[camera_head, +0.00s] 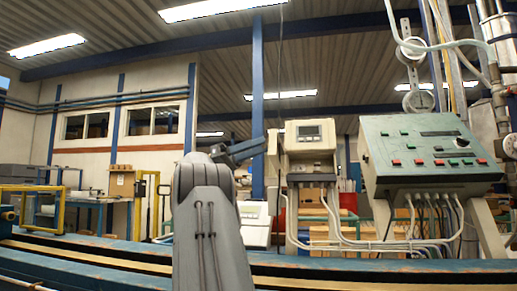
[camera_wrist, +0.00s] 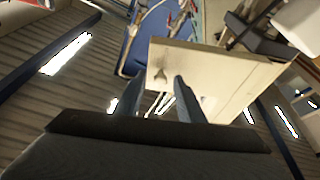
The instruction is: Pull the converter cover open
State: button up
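The converter (camera_head: 309,137) is a cream box with a small dark display, in the middle of the head view. A narrow cream panel (camera_head: 273,156), which looks like its cover, stands at its left side. My gripper (camera_head: 262,146) is beside this panel, at its upper left. In the wrist view a cream face with a small dark mark (camera_wrist: 215,80) lies just beyond the fingers of my gripper (camera_wrist: 158,76). The fingers are apart with a gap between them. I cannot tell whether either finger touches the cream part. The cover's hinge is not clear.
A green sloped control panel (camera_head: 425,150) with buttons stands right of the converter, with cables hanging below. A blue bench rail (camera_head: 350,268) runs across the front. A blue post (camera_head: 257,90) rises behind my arm. The space above the converter looks clear.

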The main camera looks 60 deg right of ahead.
jog(key=b+v, duration=0.3)
jog(key=v, duration=0.4)
jog(key=shift+w+b, duration=0.15)
jog(key=shift+b, duration=0.15)
jog(key=shift+f, duration=0.1)
